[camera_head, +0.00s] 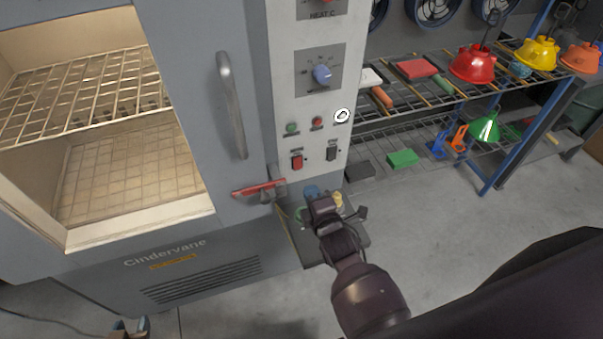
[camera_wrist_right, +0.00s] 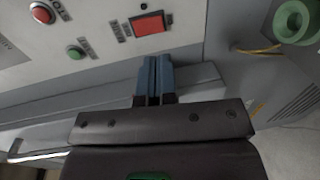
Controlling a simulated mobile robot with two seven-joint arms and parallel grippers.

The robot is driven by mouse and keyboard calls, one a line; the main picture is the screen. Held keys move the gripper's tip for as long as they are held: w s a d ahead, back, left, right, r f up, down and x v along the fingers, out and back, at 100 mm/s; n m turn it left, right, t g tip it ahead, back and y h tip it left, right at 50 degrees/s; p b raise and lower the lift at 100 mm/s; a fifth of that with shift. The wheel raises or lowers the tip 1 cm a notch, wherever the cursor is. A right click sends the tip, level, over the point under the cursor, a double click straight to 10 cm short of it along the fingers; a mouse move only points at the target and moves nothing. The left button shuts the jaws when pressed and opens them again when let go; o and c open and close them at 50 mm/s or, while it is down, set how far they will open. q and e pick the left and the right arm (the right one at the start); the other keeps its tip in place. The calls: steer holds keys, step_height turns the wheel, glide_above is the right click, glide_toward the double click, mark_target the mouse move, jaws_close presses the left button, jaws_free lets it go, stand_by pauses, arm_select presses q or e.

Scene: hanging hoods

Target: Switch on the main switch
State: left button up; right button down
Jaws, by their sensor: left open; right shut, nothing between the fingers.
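The control panel (camera_head: 310,110) of the grey oven carries a red rocker switch (camera_head: 297,162) low on its left side and a dark rocker switch (camera_head: 331,154) to its right. Their labels are too small to read. The red rocker also shows large at the top of the right wrist view (camera_wrist_right: 152,24). My right gripper (camera_head: 312,191) is shut and empty, just below the red rocker; its blue fingertips (camera_wrist_right: 155,62) point toward the panel with a small gap to the rocker. My left gripper (camera_head: 131,326) is open at the bottom edge, mostly out of view.
Above the rockers are a green button (camera_head: 292,128), a red button (camera_head: 317,122) and a blue knob (camera_head: 322,74). A red-handled latch (camera_head: 258,188) sticks out left of the panel. A tray (camera_head: 354,246) lies behind my right gripper. Shelves (camera_head: 440,105) with hoods stand at right.

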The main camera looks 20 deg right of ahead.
mark_target(299, 168)
steer(key=w, duration=0.6)
steer(key=shift+a+f, duration=0.1)
steer(key=shift+f, duration=0.2)
steer(key=shift+w+f, duration=0.15)
steer(key=shift+w, duration=0.65)
